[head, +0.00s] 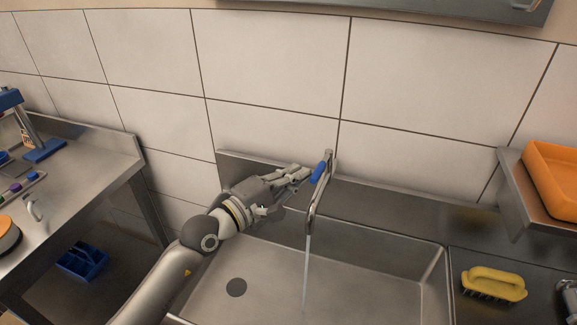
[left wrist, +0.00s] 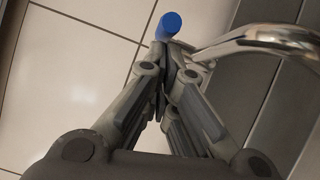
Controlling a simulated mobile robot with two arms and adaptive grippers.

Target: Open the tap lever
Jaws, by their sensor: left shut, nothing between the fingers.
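The tap (head: 323,185) rises at the back of the steel sink, with a curved metal spout. A thin stream of water (head: 307,265) runs down from the spout into the basin. The blue tap lever (head: 319,172) sits on the left side of the tap. My left gripper (head: 303,172) is shut and empty, with its fingertips right beside the blue lever. In the left wrist view the blue lever (left wrist: 169,25) lies just beyond the shut fingertips (left wrist: 172,48), and the metal spout (left wrist: 265,40) curves in from the right. I cannot tell whether the fingertips touch the lever.
A yellow brush (head: 494,283) lies on the counter right of the sink. An orange tray (head: 553,178) stands on a shelf at the right. A steel table (head: 85,185) stands at the left, above a blue caddy (head: 83,261).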

